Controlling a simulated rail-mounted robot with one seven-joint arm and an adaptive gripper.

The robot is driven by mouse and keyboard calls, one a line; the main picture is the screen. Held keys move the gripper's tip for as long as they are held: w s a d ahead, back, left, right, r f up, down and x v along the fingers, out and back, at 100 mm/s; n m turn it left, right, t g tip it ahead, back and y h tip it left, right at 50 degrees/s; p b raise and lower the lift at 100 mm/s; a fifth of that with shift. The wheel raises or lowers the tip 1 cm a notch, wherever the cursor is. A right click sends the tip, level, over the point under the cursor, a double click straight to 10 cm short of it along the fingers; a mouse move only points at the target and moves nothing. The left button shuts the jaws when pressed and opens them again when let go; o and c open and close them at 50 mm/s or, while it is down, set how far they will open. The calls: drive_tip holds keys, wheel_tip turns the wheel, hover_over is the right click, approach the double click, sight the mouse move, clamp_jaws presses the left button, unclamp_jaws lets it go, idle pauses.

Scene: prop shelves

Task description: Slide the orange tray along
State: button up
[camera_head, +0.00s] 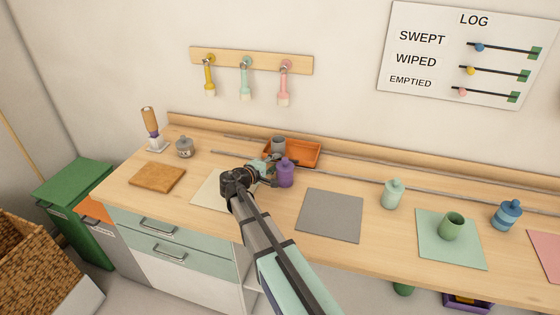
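The orange tray (308,157) sits at the back of the wooden counter, by the thin rails that run along it. A grey cup (278,144) stands at its left end; I cannot tell whether it is inside the tray. My gripper (269,168) is just in front of the tray's left part, beside a purple jar (285,174). The arm and gripper hide part of the tray's front left. The fingers are small and overlap the tray and jar, so I cannot tell whether they are open or touching either one.
A cream mat (208,192) lies under my arm, and a bare grey mat (330,215) lies to the right. A pale green jar (392,194), a green cup (451,227) and a blue jar (507,215) stand further right. A wooden board (157,178) lies left.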

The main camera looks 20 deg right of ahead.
drive_tip(key=v, duration=0.8)
drive_tip(key=shift+w, duration=0.1)
drive_tip(key=shift+c, duration=1.3)
drive_tip(key=shift+w+d+r, duration=0.15)
drive_tip(key=shift+d+r, duration=0.05)
drive_tip(key=w+d+r+g+y, duration=0.2)
drive_tip(key=d+r+g+y, duration=0.15)
drive_tip(key=d+r, duration=0.5)
drive_tip(key=s+d+r+n+y+p, duration=0.2)
drive_tip(key=s+d+r+n+y, duration=0.35)
drive_tip(key=y, duration=0.75)
drive_tip(key=shift+m+h, duration=0.25)
drive_tip(key=shift+m, duration=0.6)
drive_tip(key=p+x, duration=0.1)
drive_tip(key=x, duration=0.4)
drive_tip(key=d+p+x, duration=0.1)
drive_tip(key=x, duration=0.4)
drive_tip(key=d+p+x, duration=0.1)
drive_tip(key=p+x, duration=0.1)
drive_tip(key=x, duration=0.3)
drive_tip(key=shift+w+d+f, duration=0.1)
drive_tip(key=shift+w+f, duration=0.05)
drive_tip(key=shift+f, duration=0.3)
